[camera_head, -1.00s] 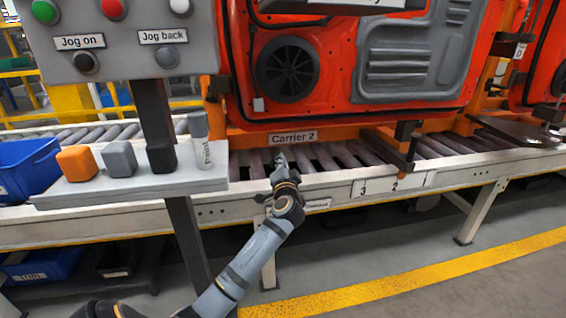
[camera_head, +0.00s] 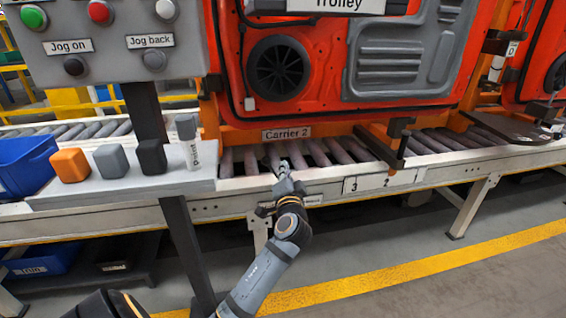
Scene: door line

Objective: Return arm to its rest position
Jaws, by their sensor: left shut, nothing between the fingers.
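My left arm (camera_head: 262,278) reaches in from the bottom of the head view. My left gripper (camera_head: 281,166) is at the front edge of the roller conveyor, below the Carrier 2 sign (camera_head: 288,134). It is shut and empty, seen mostly from behind, so its fingers show small. A dark part of my own body shows at the bottom left. My right gripper is not in view.
A red door panel (camera_head: 318,85) stands on the conveyor (camera_head: 345,152). A small shelf (camera_head: 130,189) left of the gripper bears an orange block (camera_head: 70,165), a grey block (camera_head: 112,160), a black block (camera_head: 151,157) and a paint container (camera_head: 199,155). A button panel (camera_head: 110,38) stands above.

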